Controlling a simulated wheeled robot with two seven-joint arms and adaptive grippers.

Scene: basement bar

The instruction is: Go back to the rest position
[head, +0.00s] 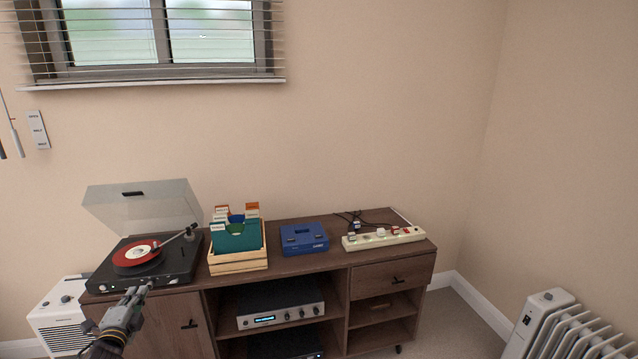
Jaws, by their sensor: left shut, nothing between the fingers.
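My left gripper (137,295) comes in at the lower left and is shut and empty. Its fingertips show in front of the front edge of the turntable (175,264) on the wooden cabinet (300,262). I cannot tell whether they touch it. The turntable holds a red record, and its clear lid stands raised. My right gripper is out of view.
On the cabinet stand a wooden crate (238,268) of sleeves with dividers, a blue box (304,238) and a power strip (385,238). An amplifier (281,307) sits on a shelf below. A white heater (550,325) stands at the lower right. Floor shows between cabinet and heater.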

